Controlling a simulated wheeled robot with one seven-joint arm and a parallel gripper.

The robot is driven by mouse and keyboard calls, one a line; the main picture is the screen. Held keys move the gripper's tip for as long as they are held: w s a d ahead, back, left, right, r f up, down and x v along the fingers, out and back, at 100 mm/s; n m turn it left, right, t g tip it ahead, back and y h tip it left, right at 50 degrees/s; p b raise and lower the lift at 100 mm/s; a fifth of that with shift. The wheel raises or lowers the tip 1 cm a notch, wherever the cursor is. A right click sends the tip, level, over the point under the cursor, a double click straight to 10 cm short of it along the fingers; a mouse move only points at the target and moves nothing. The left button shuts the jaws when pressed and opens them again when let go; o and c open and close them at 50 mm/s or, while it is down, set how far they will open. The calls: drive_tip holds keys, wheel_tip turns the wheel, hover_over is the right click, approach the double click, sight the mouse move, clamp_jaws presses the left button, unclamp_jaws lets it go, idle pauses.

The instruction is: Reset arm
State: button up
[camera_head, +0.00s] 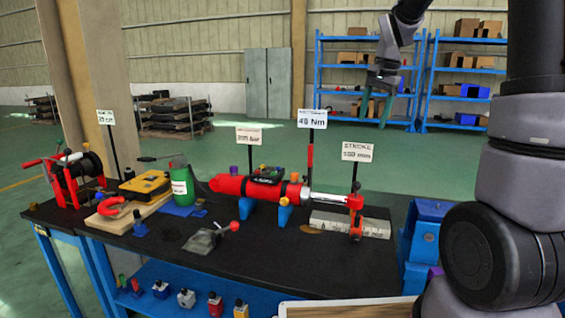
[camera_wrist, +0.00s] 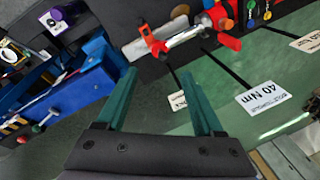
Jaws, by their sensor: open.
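My gripper (camera_head: 376,107) is raised at the upper right of the head view, above and behind the right end of the black workbench (camera_head: 140,254). Its two green fingers stand well apart in the wrist view (camera_wrist: 160,95). Nothing is between the fingertips. It touches nothing that I can see. My arm comes down from the upper right, and its dark links fill the right side of the head view.
A red cylinder (camera_head: 235,186) lies on blue supports on the bench. Signs on thin posts stand there, such as the 40 Nm sign (camera_head: 312,119). A blue vise-like block (camera_head: 430,212) is at the right end. Blue shelves (camera_head: 340,80) stand far behind.

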drive_tip(key=s+a+r+n+t, duration=0.1)
drive_tip(key=s+r+n+t, duration=0.1)
drive_tip(key=s, duration=1)
drive_tip(key=s+a+r+n+t+y, duration=0.1)
drive_tip(key=s+r+n+t, duration=0.1)
drive_tip(key=s, duration=1)
wheel_tip(320, 180, up, 2)
drive_tip(key=shift+s+a+r+n+t, duration=0.15)
drive_tip(key=shift+s+a+n+t, duration=0.2)
drive_tip(key=shift+n, duration=0.35)
drive_tip(key=shift+w, duration=0.1)
